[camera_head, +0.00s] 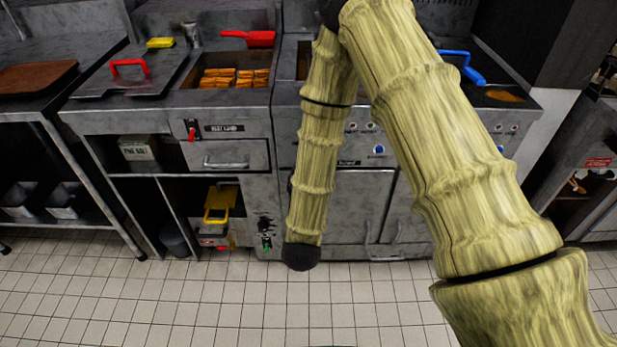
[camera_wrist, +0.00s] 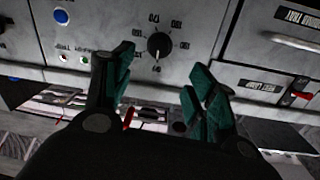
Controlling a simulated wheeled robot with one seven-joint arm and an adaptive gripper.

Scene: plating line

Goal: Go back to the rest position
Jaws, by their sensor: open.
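My arm, with its bamboo-like covering, spans the middle and right of the head view. Its far section hangs down in front of the counter units, and no fingers can be made out there. In the wrist view my gripper (camera_wrist: 160,97) is open, its green-padded fingers apart with nothing between them. Beyond the fingers is a metal front panel (camera_wrist: 205,35) with a black dial (camera_wrist: 160,45) and a blue button (camera_wrist: 61,17).
A counter unit (camera_head: 163,121) holds a well of orange-brown food pieces (camera_head: 235,77), with a red-handled scoop (camera_head: 262,39) behind. A red-handled lid (camera_head: 128,80) lies left of the well. A blue-handled basket (camera_head: 463,68) stands at right. The tiled floor (camera_head: 200,300) in front is clear.

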